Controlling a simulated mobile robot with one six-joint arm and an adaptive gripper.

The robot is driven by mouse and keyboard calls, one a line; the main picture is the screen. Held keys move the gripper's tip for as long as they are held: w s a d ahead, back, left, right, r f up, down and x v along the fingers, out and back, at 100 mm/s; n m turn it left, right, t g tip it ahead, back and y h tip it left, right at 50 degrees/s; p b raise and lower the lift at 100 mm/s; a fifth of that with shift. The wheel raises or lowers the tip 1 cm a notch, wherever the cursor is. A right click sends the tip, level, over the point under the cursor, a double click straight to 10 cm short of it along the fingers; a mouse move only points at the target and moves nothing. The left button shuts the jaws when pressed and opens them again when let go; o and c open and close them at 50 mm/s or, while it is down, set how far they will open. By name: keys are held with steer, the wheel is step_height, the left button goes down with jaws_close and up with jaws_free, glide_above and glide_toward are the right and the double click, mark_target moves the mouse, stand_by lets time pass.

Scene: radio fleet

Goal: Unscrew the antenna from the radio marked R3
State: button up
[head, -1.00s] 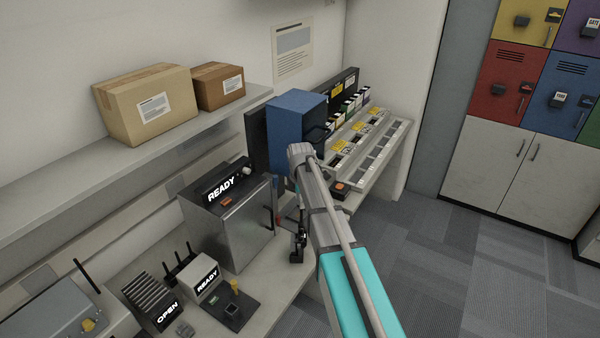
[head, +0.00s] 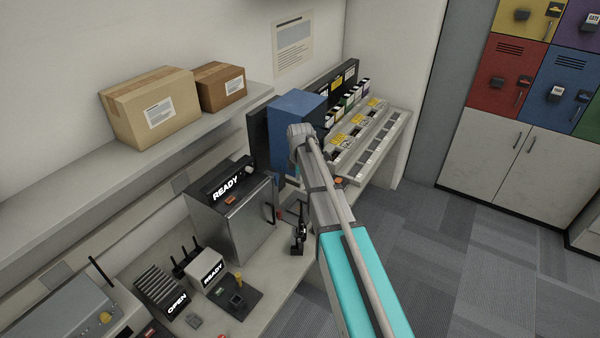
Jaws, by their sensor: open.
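Several small upright items with coloured fronts (head: 347,101) stand in a row at the back of the bench and may be radios. They are too small for me to read an R3 mark or single out an antenna. My arm and the blue box (head: 297,110) hide part of that area.
A sloped rack (head: 372,143) with yellow tags lies before the row. At lower left are an OPEN finned unit (head: 160,287), a small READY unit (head: 212,272) and a grey device (head: 60,312). Boxes (head: 150,108) sit on a shelf. Carpet floor (head: 450,260) is free at right.

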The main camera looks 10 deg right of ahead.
steer(key=shift+r+p, duration=0.5)
steer(key=shift+r, duration=0.3)
steer(key=s+f+m+b, duration=0.4)
steer(key=s+m, duration=0.2)
steer(key=s, duration=0.2)
steer(key=s+a+f+m+b, duration=0.1)
steer(key=s+f+m+b, duration=0.4)
steer(key=s, duration=0.3)
steer(key=s+a+f+m+b, duration=0.1)
steer(key=s+f+m+b, duration=0.3)
steer(key=s+m, duration=0.3)
steer(key=shift+s+f, duration=0.3)
steer(key=shift+s, duration=0.8)
steer(key=shift+a, duration=0.15)
